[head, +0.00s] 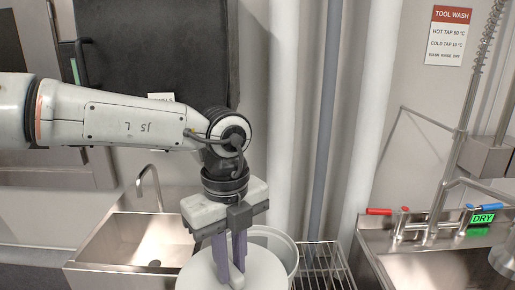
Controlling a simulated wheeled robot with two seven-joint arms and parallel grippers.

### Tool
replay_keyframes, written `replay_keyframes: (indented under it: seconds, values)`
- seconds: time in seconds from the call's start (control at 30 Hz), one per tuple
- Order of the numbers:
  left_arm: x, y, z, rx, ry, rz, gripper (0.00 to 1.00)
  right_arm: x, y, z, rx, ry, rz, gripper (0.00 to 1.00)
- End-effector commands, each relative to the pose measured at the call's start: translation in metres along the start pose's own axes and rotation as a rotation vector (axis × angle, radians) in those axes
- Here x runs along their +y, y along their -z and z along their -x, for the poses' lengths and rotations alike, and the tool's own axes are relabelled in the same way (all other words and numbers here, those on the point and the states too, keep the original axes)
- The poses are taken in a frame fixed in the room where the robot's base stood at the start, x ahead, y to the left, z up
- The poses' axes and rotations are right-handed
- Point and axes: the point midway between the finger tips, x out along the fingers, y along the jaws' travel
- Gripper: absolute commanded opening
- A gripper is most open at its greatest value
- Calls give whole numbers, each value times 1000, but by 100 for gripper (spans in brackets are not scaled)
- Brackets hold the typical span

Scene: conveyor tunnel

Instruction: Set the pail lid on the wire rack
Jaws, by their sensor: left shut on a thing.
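My left gripper (233,262) points down and is shut on the pail lid (264,272), a white round disc at the bottom of the head view. The fingers meet at the lid's middle, where the part they grip is mostly hidden. A pale grey pail (284,243) stands just behind the lid, partly covered by it and by the gripper. The wire rack (322,262) is to the right of the pail, with its visible bars bare. The lid's lower edge is cut off by the frame. My right gripper is not in view.
A steel sink (98,247) with a curved tap is at the left. Vertical pipes (370,120) rise behind the rack.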

Motion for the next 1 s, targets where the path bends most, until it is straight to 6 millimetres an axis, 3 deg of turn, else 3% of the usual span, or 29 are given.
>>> replay_keyframes:
  seconds: [0.27,0.5,0.8,0.9,1.0]
  values:
    - [41,-75,21,1,3,217,0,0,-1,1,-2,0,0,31]
    - [95,-135,29,2,2,419,0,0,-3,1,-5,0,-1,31]
    - [143,-173,30,1,0,574,0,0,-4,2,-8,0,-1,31]
    - [155,-181,29,1,0,607,0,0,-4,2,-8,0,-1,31]
    - [152,-175,26,1,-1,515,0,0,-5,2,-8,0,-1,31]
